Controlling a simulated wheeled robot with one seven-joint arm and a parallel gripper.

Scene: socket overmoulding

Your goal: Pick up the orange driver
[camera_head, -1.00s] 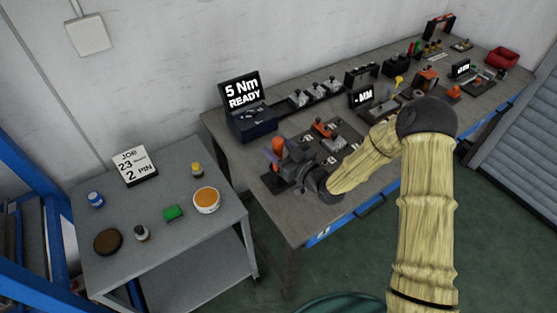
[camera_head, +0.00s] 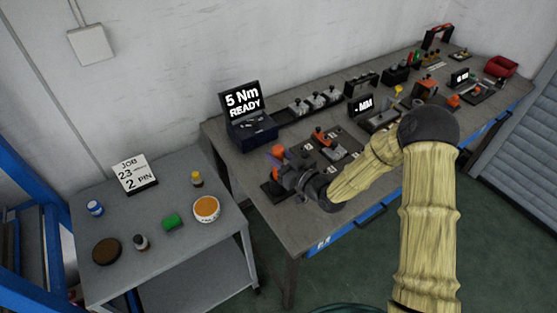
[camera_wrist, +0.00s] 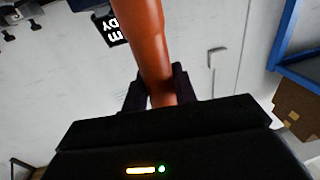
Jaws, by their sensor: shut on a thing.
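The orange driver (camera_wrist: 148,40) stands between the two dark fingers of my gripper (camera_wrist: 160,85) in the wrist view, and the fingers are shut on it. In the head view the orange top of the driver (camera_head: 277,150) shows at the end of my arm, with my gripper (camera_head: 288,170) around it at the near left end of the long bench. My gripper and arm hide the lower part of the driver, so I cannot tell whether it touches anything below.
A "5 Nm READY" box (camera_head: 249,128) stands behind my gripper on the bench (camera_head: 285,222). A dark mat with parts (camera_head: 330,150) lies to the right.

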